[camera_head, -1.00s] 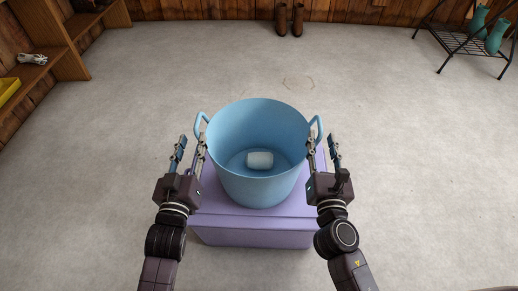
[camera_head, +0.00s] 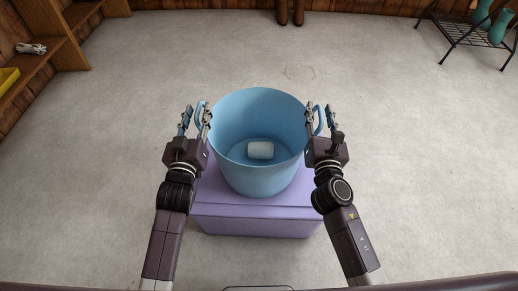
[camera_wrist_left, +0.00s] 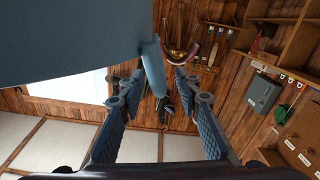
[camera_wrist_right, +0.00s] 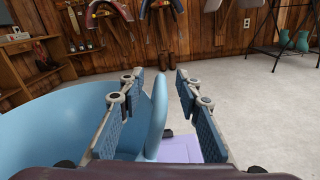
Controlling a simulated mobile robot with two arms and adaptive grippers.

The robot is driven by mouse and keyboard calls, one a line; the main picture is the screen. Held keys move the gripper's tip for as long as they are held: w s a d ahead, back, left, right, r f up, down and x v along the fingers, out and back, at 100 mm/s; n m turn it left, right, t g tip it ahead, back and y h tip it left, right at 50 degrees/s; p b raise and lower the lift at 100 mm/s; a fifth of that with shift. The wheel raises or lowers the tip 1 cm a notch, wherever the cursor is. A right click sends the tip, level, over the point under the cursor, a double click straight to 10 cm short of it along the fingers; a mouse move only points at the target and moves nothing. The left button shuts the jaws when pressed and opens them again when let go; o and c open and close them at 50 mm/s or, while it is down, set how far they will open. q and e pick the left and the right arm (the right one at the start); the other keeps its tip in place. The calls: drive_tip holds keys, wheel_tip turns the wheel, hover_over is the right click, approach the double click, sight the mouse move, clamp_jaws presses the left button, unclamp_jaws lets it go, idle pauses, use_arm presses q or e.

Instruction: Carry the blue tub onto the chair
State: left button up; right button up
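The blue tub (camera_head: 257,177) stands upright on a lilac box (camera_head: 255,222), with a pale cylindrical object (camera_head: 260,149) lying inside. My left gripper (camera_head: 195,113) is open at the tub's left handle (camera_head: 203,113). In the left wrist view the left handle (camera_wrist_left: 152,68) stands between the spread fingers. My right gripper (camera_head: 321,112) is open at the right handle (camera_head: 318,121). In the right wrist view that handle (camera_wrist_right: 157,115) rises between the open fingers, with a gap on its right side. No chair shows in any view.
Wooden shelves (camera_head: 62,45) stand at the far left. A black metal rack (camera_head: 463,38) with teal boots (camera_head: 499,27) is at the far right. Brown boots (camera_head: 290,12) stand at the back wall. The grey floor around the box is clear.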

use_arm(q)
drive_tip(key=shift+w, duration=0.35)
use_arm(e)
drive_tip(key=shift+w, duration=0.35)
use_arm(q)
drive_tip(key=shift+c, duration=0.3)
use_arm(e)
drive_tip(key=shift+c, duration=0.4)
use_arm(q)
clamp_jaws()
use_arm(e)
clamp_jaws()
use_arm(q)
drive_tip(key=shift+r, duration=0.15)
use_arm(e)
drive_tip(key=shift+r, duration=0.1)
